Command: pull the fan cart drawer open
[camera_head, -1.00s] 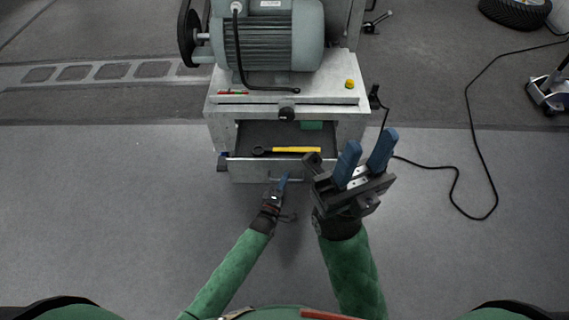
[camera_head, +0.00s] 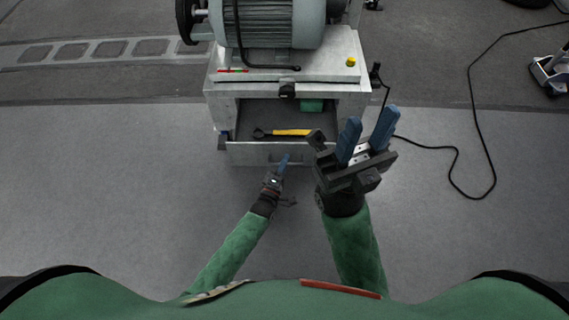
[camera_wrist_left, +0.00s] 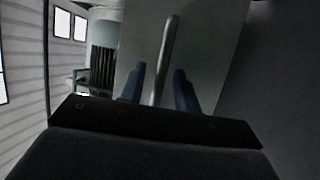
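The fan cart (camera_head: 216,105) stands ahead in the head view, with its drawer (camera_head: 240,152) standing open. A tool with a yellow handle (camera_head: 292,132) and a green item (camera_head: 312,105) lie inside. My left gripper (camera_head: 284,160) is at the drawer front. In the left wrist view, the bar handle (camera_wrist_left: 168,45) runs between the two blue fingers (camera_wrist_left: 160,78), with gaps showing on both sides, so the gripper looks open around it. Contact with the handle cannot be made out. My right gripper (camera_head: 369,123) is open and empty, raised to the right of the drawer front.
A large grey motor (camera_head: 270,22) sits on the cart top, with a yellow knob (camera_head: 351,62) at its right. A black cable (camera_head: 456,150) loops over the floor to the right. The floor (camera_head: 110,200) left of the cart is clear.

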